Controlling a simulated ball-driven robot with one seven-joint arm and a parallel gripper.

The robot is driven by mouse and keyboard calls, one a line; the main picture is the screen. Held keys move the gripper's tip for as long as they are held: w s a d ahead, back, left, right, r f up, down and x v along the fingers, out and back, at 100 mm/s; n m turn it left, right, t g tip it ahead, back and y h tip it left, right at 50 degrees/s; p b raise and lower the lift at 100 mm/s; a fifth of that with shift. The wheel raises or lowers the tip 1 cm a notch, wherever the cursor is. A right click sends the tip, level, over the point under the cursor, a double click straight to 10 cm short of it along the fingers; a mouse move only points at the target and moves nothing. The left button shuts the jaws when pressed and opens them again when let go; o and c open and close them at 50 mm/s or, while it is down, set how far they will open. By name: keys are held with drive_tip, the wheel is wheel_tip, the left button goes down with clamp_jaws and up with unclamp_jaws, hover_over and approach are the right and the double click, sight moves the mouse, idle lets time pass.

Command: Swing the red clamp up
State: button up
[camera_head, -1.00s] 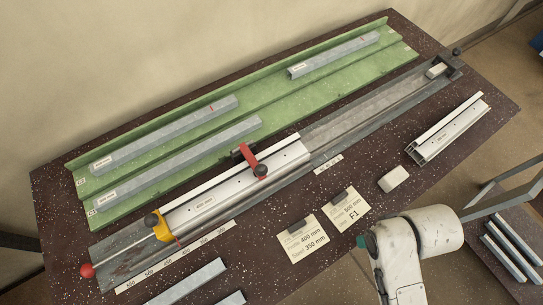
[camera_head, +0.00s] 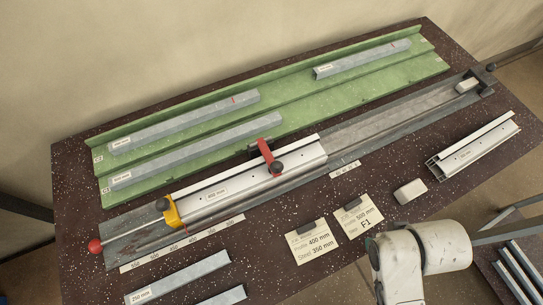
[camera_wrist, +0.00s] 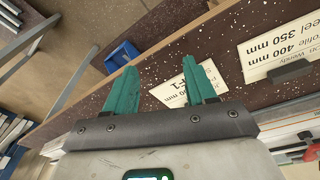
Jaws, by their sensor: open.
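The red clamp (camera_head: 266,152) is a red arm with a dark knob, lying across the silver 400 mm profile (camera_head: 235,185) on the clamp bench. Its knob end points toward the front of the table. My gripper (camera_wrist: 159,78) shows in the wrist view with two teal fingers spread apart and nothing between them. It is above the table's front edge, near the paper cards, and away from the clamp. In the head view my arm is at the lower right and the fingers are not clearly seen.
A yellow stop (camera_head: 171,213) and a red ball knob (camera_head: 95,246) are at the bench's left end. Cards (camera_head: 311,241) lie in front. A white block (camera_head: 410,191) and a short profile (camera_head: 475,143) are at right. A green rack (camera_head: 290,107) stands behind.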

drive_tip(key=w+a+t+b, duration=0.1)
drive_tip(key=w, duration=0.1)
drive_tip(key=w+a+b, duration=0.1)
drive_tip(key=w+b, duration=0.1)
drive_tip(key=w+a+f+t+b, duration=0.1)
drive_tip(key=w+a, duration=0.1)
drive_tip(key=shift+m+t+h, duration=0.3)
drive_tip(key=shift+h, duration=0.1)
drive_tip(key=w+a+t+b, duration=0.1)
drive_tip(key=a, duration=0.1)
drive_tip(key=w+a+r+t+b, duration=0.1)
drive_tip(key=w+a+b, duration=0.1)
drive_tip(key=w+a+r+m+t+b, duration=0.1)
drive_tip(key=a+b, duration=0.1)
drive_tip(key=shift+w+a+r+t, duration=0.15)
drive_tip(key=shift+w+a+t, duration=0.05)
drive_tip(key=shift+w+t, duration=0.1)
drive_tip(key=w+a+r+m+t+y+b, duration=0.1)
drive_tip(key=a+r+t+b, duration=0.3)
drive_tip(key=a, duration=0.3)
drive_tip(key=m+t+y+b, duration=0.1)
drive_tip(key=t+y+b, duration=0.1)
drive_tip(key=b, duration=0.1)
approach(269, 157)
drive_tip(key=w, duration=0.4)
drive_tip(key=w+f, duration=0.1)
drive_tip(key=w, duration=0.2)
drive_tip(key=shift+d+f, duration=0.1)
drive_tip(key=shift+d, duration=0.15)
drive_tip(key=shift+c, duration=0.5)
